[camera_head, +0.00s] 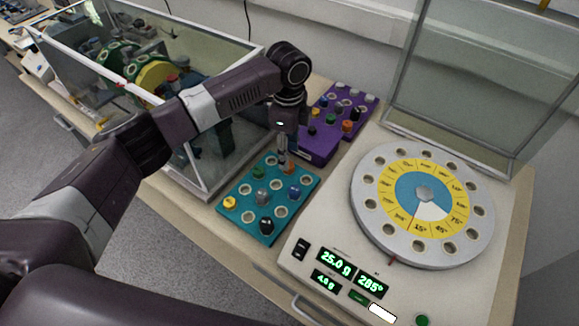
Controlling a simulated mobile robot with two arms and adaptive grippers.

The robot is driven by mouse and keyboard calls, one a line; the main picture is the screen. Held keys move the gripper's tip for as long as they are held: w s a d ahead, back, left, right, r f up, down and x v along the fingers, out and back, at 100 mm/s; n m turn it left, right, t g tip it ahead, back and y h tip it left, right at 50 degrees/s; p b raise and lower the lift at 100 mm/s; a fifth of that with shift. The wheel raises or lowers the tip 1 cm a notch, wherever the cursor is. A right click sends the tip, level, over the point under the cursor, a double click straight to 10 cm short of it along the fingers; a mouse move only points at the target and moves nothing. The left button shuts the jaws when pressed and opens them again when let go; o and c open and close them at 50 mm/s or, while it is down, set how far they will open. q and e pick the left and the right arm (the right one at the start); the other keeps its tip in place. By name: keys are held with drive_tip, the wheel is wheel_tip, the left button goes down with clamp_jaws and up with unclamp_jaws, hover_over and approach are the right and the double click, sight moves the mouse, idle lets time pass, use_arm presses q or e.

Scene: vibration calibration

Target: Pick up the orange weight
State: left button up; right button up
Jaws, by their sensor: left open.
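A teal weight tray (233,187) lies on the bench with several coloured weights and empty holes. A small orange weight (291,168) stands at the tray's far edge, partly hidden by my left gripper (284,165). The left gripper points down from above with its fingers at this weight. It is open, and I cannot tell whether the fingers touch the weight. Another orange weight (348,127) sits in the purple tray (314,148) behind. My right gripper is not in view.
A balancing machine with a grey holed disc (474,236) and displays reading 25.0 g and 285° stands at the right. Its clear lid (480,75) is raised. A glass-walled case (206,165) borders the teal tray on the left.

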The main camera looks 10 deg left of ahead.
use_arm(q)
drive_tip(key=f, duration=0.1)
drive_tip(key=f+p, duration=0.1)
drive_tip(key=f, duration=0.3)
drive_tip(key=shift+w+a+f, duration=0.1)
drive_tip(key=shift+w+f, duration=0.15)
drive_tip(key=c, duration=1)
